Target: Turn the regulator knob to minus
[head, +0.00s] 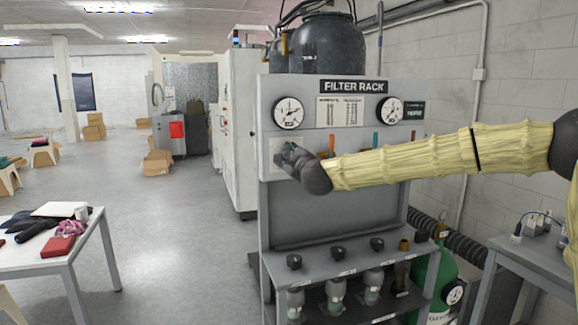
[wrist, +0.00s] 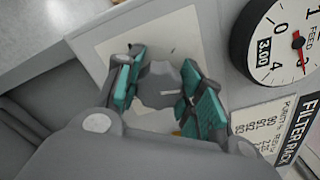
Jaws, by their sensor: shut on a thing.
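The grey regulator knob (wrist: 162,90) sits on a pale square plate (wrist: 104,46) on the filter rack's front. In the head view my gripper (head: 287,154) is at the plate (head: 275,146), below the left gauge, and hides the knob. I cannot read a minus sign on the plate; the fingers cover part of it.
The left round gauge (head: 288,112) is just above my gripper; in the wrist view this gauge (wrist: 272,42) reads 3.00. A right gauge (head: 389,111) and coloured valve handles (head: 376,140) are farther along the rack. A shelf with black caps (head: 335,249) lies below.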

